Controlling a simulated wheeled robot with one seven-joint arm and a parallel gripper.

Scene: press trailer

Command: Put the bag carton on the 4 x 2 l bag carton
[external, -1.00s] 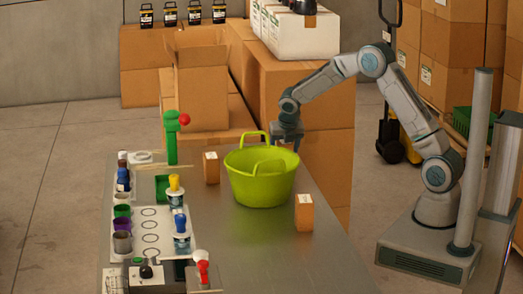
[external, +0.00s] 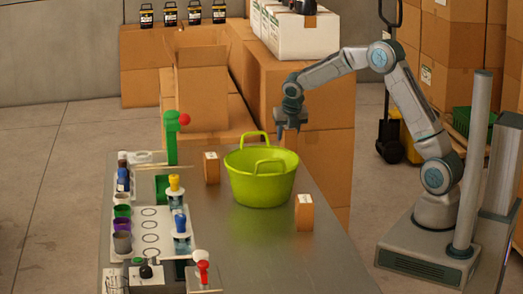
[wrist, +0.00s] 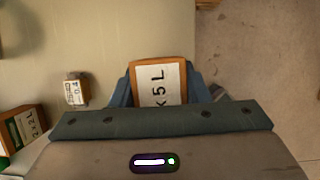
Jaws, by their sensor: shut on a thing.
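My gripper (wrist: 162,98) is shut on the bag carton (wrist: 158,80), a small brown carton with a white label ending in "5 L". In the external view my gripper (external: 291,127) is raised behind the lime tub, and the carton in it cannot be made out. The 4 x 2 l bag carton (wrist: 28,132), brown with a white and green label, is at the lower left of the wrist view, partly cut off and apart from the held carton. Two small brown cartons stand on the table in the external view (external: 211,168) (external: 304,212); I cannot tell which carries which label.
The lime tub (external: 261,177) stands on the metal table (external: 255,260). A green lever press (external: 171,140) and a tray of coloured pots (external: 150,225) are at left. Large cardboard boxes (external: 310,110) stand behind. Another small labelled carton (wrist: 76,90) shows in the wrist view.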

